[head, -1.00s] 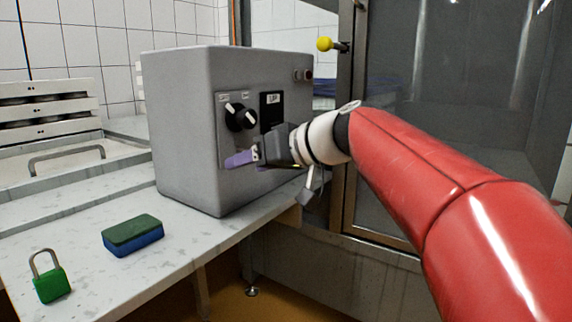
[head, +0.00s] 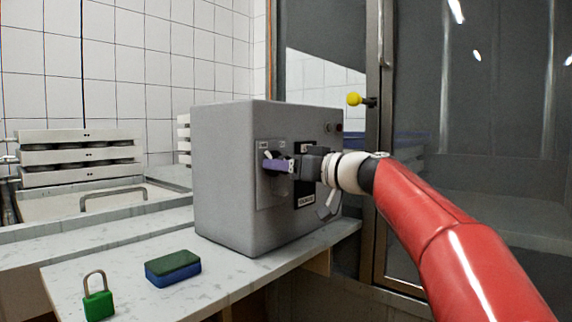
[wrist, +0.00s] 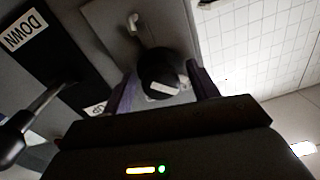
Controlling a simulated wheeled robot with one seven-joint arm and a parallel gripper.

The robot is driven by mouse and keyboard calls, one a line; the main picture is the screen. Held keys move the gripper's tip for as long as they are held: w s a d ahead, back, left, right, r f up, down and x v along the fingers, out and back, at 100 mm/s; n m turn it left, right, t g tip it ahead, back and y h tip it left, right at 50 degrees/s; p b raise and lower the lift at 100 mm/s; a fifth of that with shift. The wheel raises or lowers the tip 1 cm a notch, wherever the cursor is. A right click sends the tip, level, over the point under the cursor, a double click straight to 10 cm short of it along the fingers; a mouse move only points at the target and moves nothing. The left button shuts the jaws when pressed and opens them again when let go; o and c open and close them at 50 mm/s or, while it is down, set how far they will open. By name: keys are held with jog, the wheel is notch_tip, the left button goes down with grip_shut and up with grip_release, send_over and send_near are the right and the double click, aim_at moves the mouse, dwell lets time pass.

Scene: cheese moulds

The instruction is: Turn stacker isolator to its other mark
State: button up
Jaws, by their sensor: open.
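The isolator is a black rotary knob with a white pointer bar (wrist: 163,88) on the front plate of the grey control box (head: 222,190). In the head view the knob is mostly hidden behind my gripper (head: 275,165). In the wrist view my gripper (wrist: 160,92) is open, with one purple finger on each side of the knob. I cannot tell whether the fingers touch it. A small white mark or lever tip (wrist: 133,22) shows on the plate beyond the knob. The mark lettering is too small to read in the head view.
A black panel labelled DOWN (wrist: 25,30) with a black-knobbed lever (wrist: 12,140) is close beside my gripper. A green padlock (head: 98,304) and a green-blue sponge (head: 173,268) lie on the counter (head: 225,280). White mould racks (head: 80,157) stand at left, and a yellow-knobbed handle (head: 354,98) is behind.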

jog(key=shift+a, duration=0.1)
jog(key=c, duration=0.8)
